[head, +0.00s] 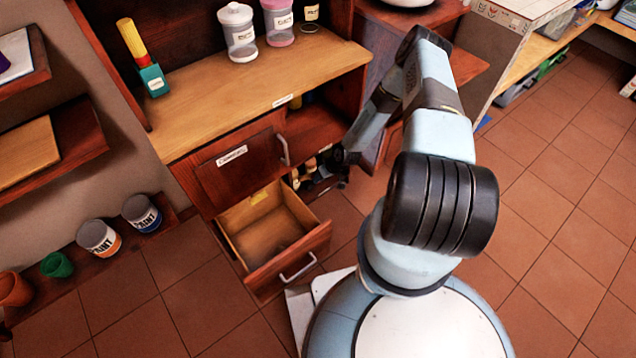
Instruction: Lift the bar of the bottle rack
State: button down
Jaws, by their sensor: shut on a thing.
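The bottle rack (299,181) shows small and dark in the low opening to the right of the open drawer, under the cabinet. A few bottle ends seem to show in it. My arm reaches down and left to it, and my gripper (322,174) is at the rack's front, small and dark against it. The gripper is shut on the rack's bar; the fingers and the bar are hard to separate in this view. My arm and the cabinet hide part of the rack.
An open empty drawer (262,232) juts out left of my gripper, below a closed labelled door (238,166). A cabinet door (376,150) stands by my forearm. Jars (237,35) stand on the counter (215,100). Tiled floor (545,225) is clear at right.

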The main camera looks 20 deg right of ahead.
jog(key=w+d+r+y, duration=0.1)
jog(key=w+d+r, duration=0.1)
jog(key=d+r, duration=0.2)
jog(key=w+d+r, duration=0.3)
jog(key=d+r, duration=0.2)
jog(key=d, duration=0.6)
jog(key=w+d+r+y, duration=0.1)
jog(key=w+d+r, duration=0.2)
jog(key=d+r, duration=0.2)
jog(key=shift+w+d+m+g+y, duration=0.3)
jog(key=shift+d+g, duration=0.1)
jog(key=shift+d, duration=0.75)
jog(key=shift+r, duration=0.1)
jog(key=c, duration=1.1)
grip_release()
